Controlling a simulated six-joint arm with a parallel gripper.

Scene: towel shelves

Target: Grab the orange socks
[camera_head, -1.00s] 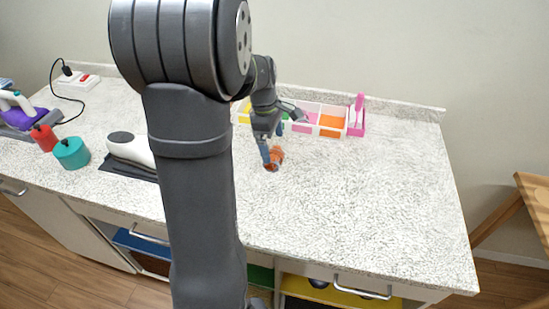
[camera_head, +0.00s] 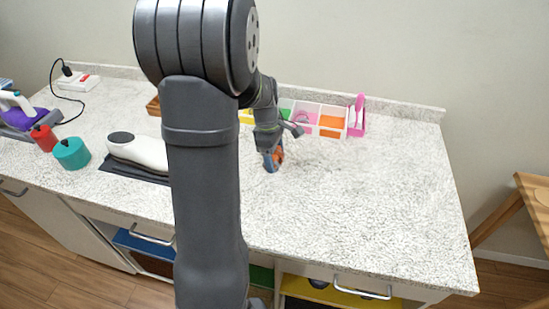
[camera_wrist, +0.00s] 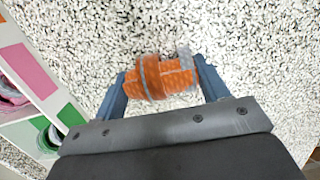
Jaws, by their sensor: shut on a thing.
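The orange socks (camera_wrist: 160,78) are a rolled orange bundle with a grey end. They sit between the two blue fingers of my gripper (camera_wrist: 163,85) in the wrist view, and the gripper is shut on them. In the head view my gripper (camera_head: 272,160) is low at the counter, and a bit of the orange socks (camera_head: 279,155) shows beside its fingers. I cannot tell whether the socks touch the counter.
A divided box (camera_head: 318,132) with coloured compartments stands behind the gripper near the wall. A white iron-like object (camera_head: 140,150), a teal pot (camera_head: 72,153) and a red pot (camera_head: 44,138) are on the left. The right side of the speckled counter (camera_head: 390,200) is clear.

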